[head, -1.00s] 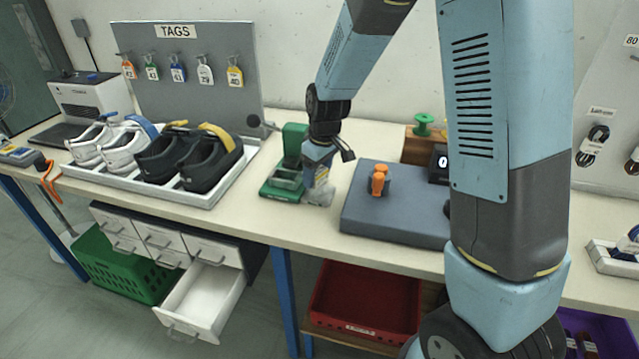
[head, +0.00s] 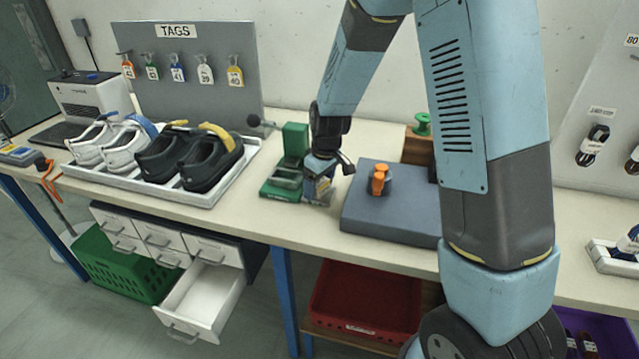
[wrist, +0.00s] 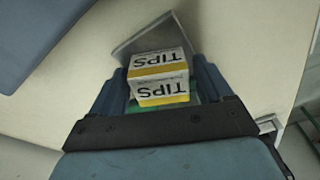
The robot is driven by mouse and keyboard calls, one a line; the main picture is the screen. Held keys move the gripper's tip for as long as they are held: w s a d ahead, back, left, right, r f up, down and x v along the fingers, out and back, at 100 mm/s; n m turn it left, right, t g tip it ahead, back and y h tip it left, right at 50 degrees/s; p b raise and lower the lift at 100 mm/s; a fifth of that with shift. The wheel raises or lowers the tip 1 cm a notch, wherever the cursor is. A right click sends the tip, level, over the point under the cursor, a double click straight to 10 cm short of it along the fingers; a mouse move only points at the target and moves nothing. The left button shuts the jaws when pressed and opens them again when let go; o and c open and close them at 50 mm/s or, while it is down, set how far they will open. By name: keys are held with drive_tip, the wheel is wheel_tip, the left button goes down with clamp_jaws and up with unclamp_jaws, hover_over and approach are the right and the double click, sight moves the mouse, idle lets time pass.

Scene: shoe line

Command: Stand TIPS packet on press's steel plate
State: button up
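The TIPS packet, a small white box with yellow bands and black lettering, shows in the wrist view (wrist: 160,75). My gripper (wrist: 161,88) has a dark blue finger on each side of it and appears shut on it. In the head view, my gripper (head: 319,183) points down at the right side of the green press (head: 295,142), low near its base. A grey metal plate (wrist: 148,33) shows just beyond the packet in the wrist view. I cannot tell whether the packet touches the plate; its lower end is hidden.
A shoe tray (head: 215,192) with white and black shoes stands left of the press. A grey block (head: 390,218) with an orange-handled item (head: 379,180) is close on the right. A tag board (head: 190,90) stands behind the shoes. Bare tabletop (head: 290,225) lies in front.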

sight(324, 184)
drive_tip(key=shift+o, duration=0.8)
wheel_tip(324, 184, up, 12)
drive_tip(key=s+d, duration=0.1)
drive_tip(key=s+d+r+m+t, duration=0.2)
drive_tip(key=s+d+r+m, duration=0.2)
drive_tip(key=s+d+r, duration=0.7)
drive_tip(key=s+d+r+m+t, duration=0.1)
drive_tip(key=s+d+r+m, duration=0.1)
drive_tip(key=s, duration=0.4)
drive_tip(key=s+d+r+m+t+h, duration=0.1)
drive_tip(key=s+d+r+m, duration=0.2)
drive_tip(key=s, duration=0.4)
drive_tip(key=shift+s+d+r+m, duration=0.3)
drive_tip(key=shift+d+r, duration=0.2)
drive_tip(key=shift+d, duration=0.35)
